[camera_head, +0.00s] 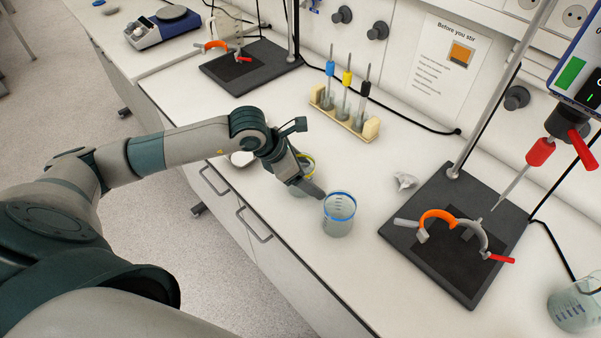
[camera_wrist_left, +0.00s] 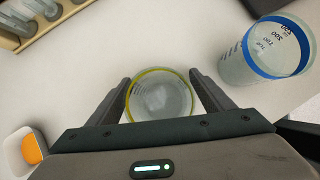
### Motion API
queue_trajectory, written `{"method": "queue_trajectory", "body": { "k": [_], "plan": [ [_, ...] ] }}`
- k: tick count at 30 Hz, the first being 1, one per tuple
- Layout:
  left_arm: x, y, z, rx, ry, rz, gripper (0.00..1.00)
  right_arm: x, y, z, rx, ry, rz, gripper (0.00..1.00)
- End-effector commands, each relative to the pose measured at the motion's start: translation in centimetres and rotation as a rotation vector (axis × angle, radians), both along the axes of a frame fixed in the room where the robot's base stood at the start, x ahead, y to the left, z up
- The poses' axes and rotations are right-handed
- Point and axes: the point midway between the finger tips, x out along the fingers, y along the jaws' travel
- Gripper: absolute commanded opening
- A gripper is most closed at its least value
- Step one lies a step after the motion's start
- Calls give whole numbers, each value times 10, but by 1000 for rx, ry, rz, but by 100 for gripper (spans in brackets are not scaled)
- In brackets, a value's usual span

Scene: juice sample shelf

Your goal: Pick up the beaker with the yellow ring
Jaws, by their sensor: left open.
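The beaker with the yellow ring (camera_wrist_left: 160,98) stands on the white bench. In the left wrist view it sits between the two spread fingers of my left gripper (camera_wrist_left: 160,92), with a small gap visible on each side. In the head view my left gripper (camera_head: 306,183) covers most of this beaker, and part of its yellow rim (camera_head: 308,158) shows behind the fingers. A beaker with a blue ring (camera_head: 339,214) stands just to the right; it also shows in the left wrist view (camera_wrist_left: 262,52). My right gripper is not in view.
A wooden rack (camera_head: 344,115) with blue, yellow and black topped tubes stands behind. A dark stand base (camera_head: 455,235) with an orange clamp is at right. Bench between rack and beakers is mostly clear.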

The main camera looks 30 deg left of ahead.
Motion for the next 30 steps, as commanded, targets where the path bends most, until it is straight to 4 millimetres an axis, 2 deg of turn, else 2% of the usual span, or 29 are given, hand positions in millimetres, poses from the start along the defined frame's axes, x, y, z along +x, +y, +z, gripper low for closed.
{"method": "queue_trajectory", "body": {
  "k": [12,18,19,30],
  "plan": [
    [0,0,0,0,0,0,74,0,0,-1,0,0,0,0],
    [0,0,0,0,0,0,27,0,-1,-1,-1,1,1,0],
    [0,0,0,0,0,0,21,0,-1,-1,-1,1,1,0],
    [0,0,1,-1,-2,1,21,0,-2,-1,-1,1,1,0]
  ]
}}
